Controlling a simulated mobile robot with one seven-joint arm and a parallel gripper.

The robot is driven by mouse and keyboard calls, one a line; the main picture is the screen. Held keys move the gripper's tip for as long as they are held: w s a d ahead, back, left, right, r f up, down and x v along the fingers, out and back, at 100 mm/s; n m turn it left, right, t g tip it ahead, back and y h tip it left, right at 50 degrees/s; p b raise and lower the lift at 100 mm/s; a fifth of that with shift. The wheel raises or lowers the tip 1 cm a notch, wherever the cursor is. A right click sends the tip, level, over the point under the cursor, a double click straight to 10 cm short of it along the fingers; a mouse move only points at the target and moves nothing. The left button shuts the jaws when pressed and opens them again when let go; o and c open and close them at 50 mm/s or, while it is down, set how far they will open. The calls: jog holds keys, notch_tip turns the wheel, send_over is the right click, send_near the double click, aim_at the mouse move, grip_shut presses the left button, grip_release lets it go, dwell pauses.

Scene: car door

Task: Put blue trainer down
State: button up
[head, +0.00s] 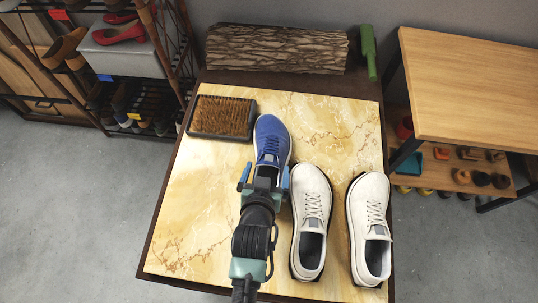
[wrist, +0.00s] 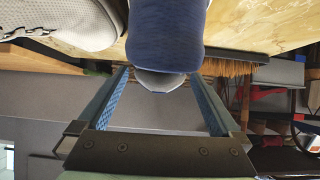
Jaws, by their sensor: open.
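The blue trainer (head: 271,138) rests on the yellow marbled table top (head: 200,200), its toe toward the back of the table. My gripper (head: 264,180) is at its heel end, with one finger to each side. In the wrist view the trainer's blue heel (wrist: 166,35) shows at the top centre, and the open fingers (wrist: 165,100) stand apart with a gap around it. The fingers do not appear to press on the trainer. Part of the trainer's heel is hidden by my gripper in the head view.
Two white trainers (head: 311,200) (head: 371,200) stand to the right, the nearer close to my gripper. A bristle brush (head: 222,117) lies at the left of the toe. A log (head: 276,49) and a green object (head: 368,52) are behind. The table's left front is clear.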

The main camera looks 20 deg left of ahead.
aim_at(269, 158)
jog(key=shift+x, duration=0.9)
jog(key=w, duration=0.1)
jog(key=w+f, duration=0.1)
jog(key=w+a, duration=0.1)
jog(key=w, duration=0.1)
jog(key=shift+w+f, duration=0.1)
jog(key=shift+f, duration=0.1)
jog(key=shift+w+a+f, duration=0.2)
jog(key=shift+w+f, duration=0.15)
jog(key=shift+w, duration=0.1)
jog(key=shift+c, duration=0.2)
jog(key=shift+r, duration=0.1)
jog(key=c, duration=1.5)
